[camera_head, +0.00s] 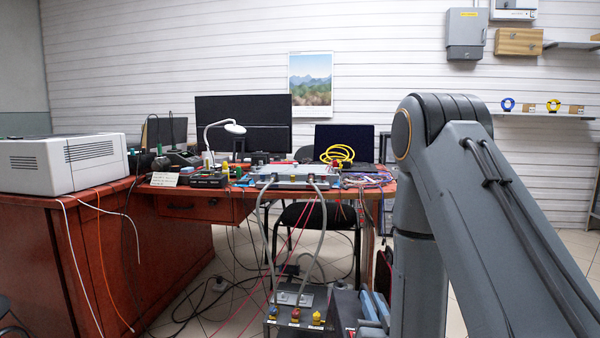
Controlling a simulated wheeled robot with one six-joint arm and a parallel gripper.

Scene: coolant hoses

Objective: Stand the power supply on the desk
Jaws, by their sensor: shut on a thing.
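My arm (440,190) fills the right of the view, bent at a high elbow, with one link running down past the lower edge. My gripper is not in view, so what it holds is hidden. The desk (165,206) has a red-brown top and stands ahead and to the left. I cannot tell for certain which thing is the power supply. A dark box (346,308) with blue-grey bars beside it shows at the lower edge, left of my arm and partly cut off.
A grey unit (293,300) with coloured fittings stands low in front; grey hoses (262,225) rise from it to equipment (290,178) on the desk. Red cables hang there. A white printer-like box (62,163) fills the left end. Monitors (243,118) and yellow coiled hose (338,154) stand behind.

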